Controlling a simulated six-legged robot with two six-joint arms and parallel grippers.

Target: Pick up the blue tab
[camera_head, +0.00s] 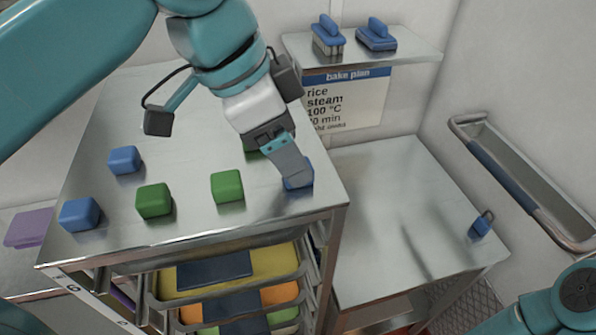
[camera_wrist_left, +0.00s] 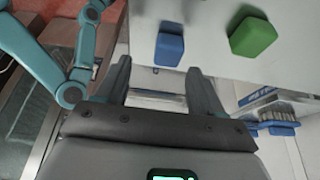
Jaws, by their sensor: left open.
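Several small blocks lie on the metal cart top. A blue one (camera_head: 305,172) sits near its right edge, partly hidden behind my left gripper (camera_head: 292,172). In the left wrist view this blue block (camera_wrist_left: 170,47) is ahead of the open fingers (camera_wrist_left: 158,75), between their lines and apart from them. Two more blue blocks (camera_head: 124,159) (camera_head: 80,214) lie at the left of the top. Green blocks (camera_head: 228,186) (camera_head: 154,201) lie between them; another green one is mostly hidden behind my left wrist. The right gripper is not in view.
Coloured trays (camera_head: 232,272) fill the rack below the top. A lower metal table (camera_head: 385,200) at right is mostly bare, with a small blue looped item (camera_head: 480,226). A wall shelf (camera_head: 410,52) holds two blue brushes (camera_head: 328,36) (camera_head: 377,36). A purple block (camera_head: 29,228) is at far left.

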